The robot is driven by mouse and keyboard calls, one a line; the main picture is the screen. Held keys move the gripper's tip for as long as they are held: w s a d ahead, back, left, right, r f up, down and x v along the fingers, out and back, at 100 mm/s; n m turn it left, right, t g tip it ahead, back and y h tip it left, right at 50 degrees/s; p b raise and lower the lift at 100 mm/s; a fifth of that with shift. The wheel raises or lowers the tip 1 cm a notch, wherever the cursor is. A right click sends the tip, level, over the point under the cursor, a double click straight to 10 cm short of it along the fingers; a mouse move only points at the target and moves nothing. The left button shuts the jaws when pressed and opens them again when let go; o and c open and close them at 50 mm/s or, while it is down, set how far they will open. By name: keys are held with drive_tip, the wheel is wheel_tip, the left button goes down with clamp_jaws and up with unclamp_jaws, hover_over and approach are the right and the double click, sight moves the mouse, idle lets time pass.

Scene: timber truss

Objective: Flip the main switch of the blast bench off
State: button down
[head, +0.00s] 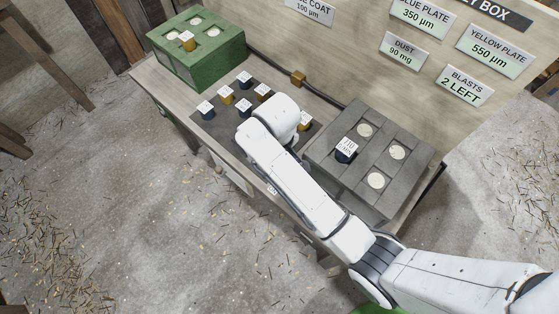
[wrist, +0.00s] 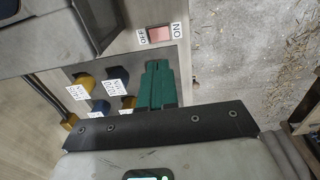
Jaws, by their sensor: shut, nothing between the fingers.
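I cannot tell which side is pressed in. My gripper (wrist: 158,66) is shut and empty; its green fingers point toward the switch and end a little short of it in the picture, apart from it. In the head view my white arm reaches over the blast bench (head: 180,118), and I cannot make out the switch or the fingertips there.
Several small blue and yellow labelled blocks (head: 226,96) stand on a dark mat beside my arm. A grey block with round wells (head: 400,180) stands to the right, holding a dark labelled block (head: 346,149). A green box (head: 215,60) stands at the far left. A cable runs behind.

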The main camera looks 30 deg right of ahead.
drive_tip(key=b, duration=0.2)
drive_tip(key=h+b, duration=0.1)
drive_tip(key=b, duration=0.1)
drive_tip(key=shift+w+a+f, duration=0.1)
drive_tip(key=shift+a+f, duration=0.15)
drive_tip(key=shift+a, duration=0.05)
drive_tip(key=shift+r+b, duration=0.1)
drive_tip(key=shift+b, duration=0.4)
drive_tip(key=shift+r, duration=0.25)
drive_tip(key=f, duration=0.4)
drive_tip(key=d+f, duration=0.1)
drive_tip(key=f, duration=0.4)
drive_tip(key=d+f, duration=0.1)
drive_tip(key=f, duration=0.4)
drive_tip(key=shift+w, duration=0.25)
